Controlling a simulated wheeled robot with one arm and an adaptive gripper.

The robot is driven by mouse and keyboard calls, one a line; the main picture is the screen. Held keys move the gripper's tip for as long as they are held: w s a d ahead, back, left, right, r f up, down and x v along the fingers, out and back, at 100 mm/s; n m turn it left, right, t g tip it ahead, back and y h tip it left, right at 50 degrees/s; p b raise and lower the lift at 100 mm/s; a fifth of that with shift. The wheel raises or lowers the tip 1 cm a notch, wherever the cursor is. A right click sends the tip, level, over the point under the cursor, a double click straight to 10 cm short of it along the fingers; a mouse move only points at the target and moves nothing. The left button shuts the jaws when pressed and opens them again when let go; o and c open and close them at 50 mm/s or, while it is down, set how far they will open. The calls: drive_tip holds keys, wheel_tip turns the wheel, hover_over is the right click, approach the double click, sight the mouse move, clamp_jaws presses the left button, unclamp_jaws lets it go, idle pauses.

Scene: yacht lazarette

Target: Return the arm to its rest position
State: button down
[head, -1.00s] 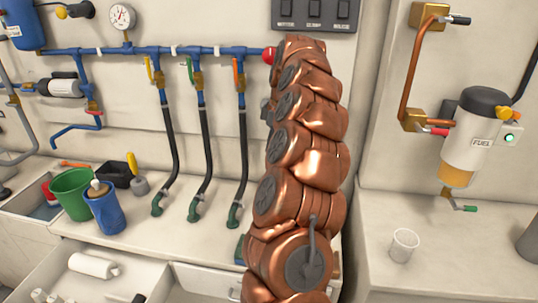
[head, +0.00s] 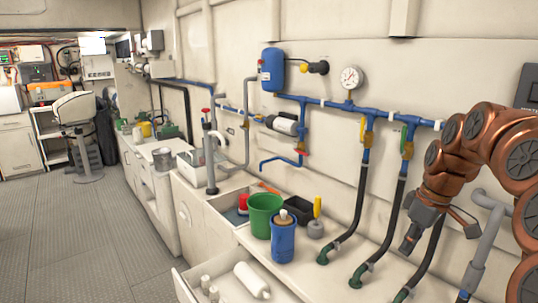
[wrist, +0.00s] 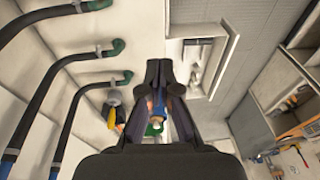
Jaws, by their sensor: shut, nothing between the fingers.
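My copper-coloured arm (head: 475,135) enters at the right edge of the head view and bends over, its end hanging down. My gripper (head: 407,243) points down in front of the black hoses, above the white counter. In the wrist view my gripper (wrist: 160,72) shows its dark fingers close together, with nothing held between them. Beyond the fingers lie the blue cup (wrist: 157,104) and the green bucket (wrist: 153,130), apart from the gripper.
In the head view the green bucket (head: 264,214) and blue cup (head: 284,240) stand on the counter beside a sink (head: 222,205). An open drawer (head: 225,270) juts out below. Black hoses (head: 351,215) hang from the blue pipe (head: 400,115).

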drive_tip(key=s+a+f+m+g, duration=0.1)
drive_tip(key=s+a+f+m, duration=0.1)
drive_tip(key=s+a, duration=1)
drive_tip(key=s+a+f+m+g+h, duration=0.1)
drive_tip(key=s+f, duration=0.3)
drive_tip(key=s, duration=0.4)
drive_tip(key=s+a+f+m+h, duration=0.1)
drive_tip(key=s+a+f+m, duration=0.2)
drive_tip(key=s, duration=0.6)
drive_tip(key=shift+a+f+m+g, duration=0.4)
drive_tip(key=shift+a+f, duration=0.1)
drive_tip(key=shift+f, duration=0.15)
